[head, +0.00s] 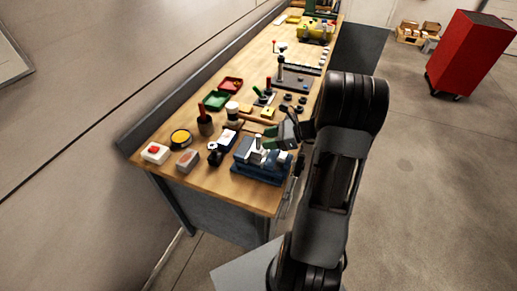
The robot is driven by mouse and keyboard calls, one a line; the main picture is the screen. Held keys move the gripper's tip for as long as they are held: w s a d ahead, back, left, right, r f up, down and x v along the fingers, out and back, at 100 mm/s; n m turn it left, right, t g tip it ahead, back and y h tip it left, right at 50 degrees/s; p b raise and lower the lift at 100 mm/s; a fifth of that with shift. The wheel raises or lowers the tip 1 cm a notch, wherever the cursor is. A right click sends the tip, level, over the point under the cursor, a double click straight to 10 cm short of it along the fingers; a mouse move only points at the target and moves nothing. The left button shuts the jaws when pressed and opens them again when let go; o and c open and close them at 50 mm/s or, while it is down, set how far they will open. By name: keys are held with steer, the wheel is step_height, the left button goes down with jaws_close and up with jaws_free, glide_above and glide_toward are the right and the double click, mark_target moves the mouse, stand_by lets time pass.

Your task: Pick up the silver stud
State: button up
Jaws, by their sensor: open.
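I cannot make out the silver stud for certain at this size. Small silver pieces show on the blue vise (258,173) at the near end of the workbench (222,181). My gripper (287,123) hangs over the bench's right edge, just behind the vise. It is open, and I see nothing held in it. My black arm reaches up from the lower right and hides part of the bench edge.
A red-button box (155,153), a yellow-topped round tin (180,138), a brown cup (205,124) and green (216,101) and red (231,84) trays crowd the bench's left side. A dark plate (296,82) lies farther back. A red cabinet (470,52) stands on open floor at right.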

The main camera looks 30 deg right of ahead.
mark_target(258, 148)
steer(key=shift+p+x, duration=0.55)
steer(key=shift+x, duration=1.65)
steer(key=shift+s+a, duration=0.1)
steer(key=shift+s, duration=0.05)
steer(key=shift+c, duration=0.3)
jaws_close()
